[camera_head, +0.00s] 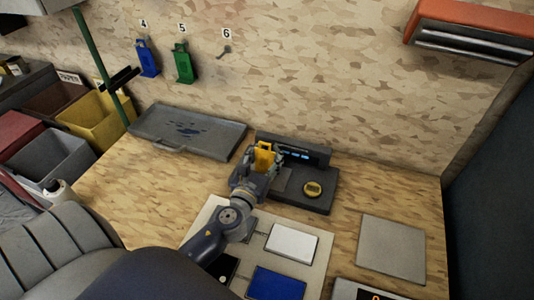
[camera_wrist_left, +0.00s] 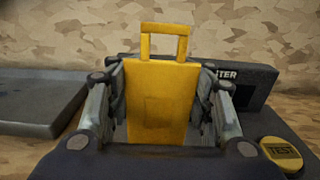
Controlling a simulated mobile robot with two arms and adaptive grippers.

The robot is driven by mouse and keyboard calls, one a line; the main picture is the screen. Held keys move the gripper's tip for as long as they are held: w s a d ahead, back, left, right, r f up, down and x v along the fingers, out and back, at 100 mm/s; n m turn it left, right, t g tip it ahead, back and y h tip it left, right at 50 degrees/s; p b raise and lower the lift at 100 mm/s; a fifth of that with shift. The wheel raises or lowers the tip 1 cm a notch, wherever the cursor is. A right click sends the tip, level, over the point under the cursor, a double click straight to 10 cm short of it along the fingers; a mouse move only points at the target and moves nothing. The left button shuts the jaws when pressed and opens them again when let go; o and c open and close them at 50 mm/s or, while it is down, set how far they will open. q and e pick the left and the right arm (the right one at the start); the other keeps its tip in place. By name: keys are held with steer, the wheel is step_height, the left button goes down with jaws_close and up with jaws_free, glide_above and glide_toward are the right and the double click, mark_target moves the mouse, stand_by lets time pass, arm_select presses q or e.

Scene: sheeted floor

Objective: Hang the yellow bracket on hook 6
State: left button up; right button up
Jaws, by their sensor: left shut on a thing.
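The yellow bracket (camera_head: 264,156) is upright between the fingers of my left gripper (camera_head: 258,170), which is shut on it. In the left wrist view the yellow bracket (camera_wrist_left: 160,95) shows a flat plate with a square loop at its top, and the fingers of the left gripper (camera_wrist_left: 160,108) press on its two sides. They are at the left part of the dark tester. I cannot tell whether the bracket touches it. Hook 6 (camera_head: 223,52) is a bare grey hook on the back wall under label 6. My right gripper is not in view.
A blue bracket (camera_head: 147,58) hangs on hook 4 and a green one (camera_head: 184,62) on hook 5. The tester (camera_head: 318,199) has a yellow TEST button (camera_head: 313,189). A grey tray (camera_head: 160,124) lies left. An orange-red box (camera_head: 470,30) juts from the upper right wall.

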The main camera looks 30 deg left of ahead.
arm_select(q)
steer(key=o, duration=1.2)
steer(key=shift+f, duration=0.1)
steer(key=shift+o, duration=0.8)
steer(key=b+v, duration=0.3)
steer(key=v, duration=0.9)
steer(key=shift+r, duration=0.25)
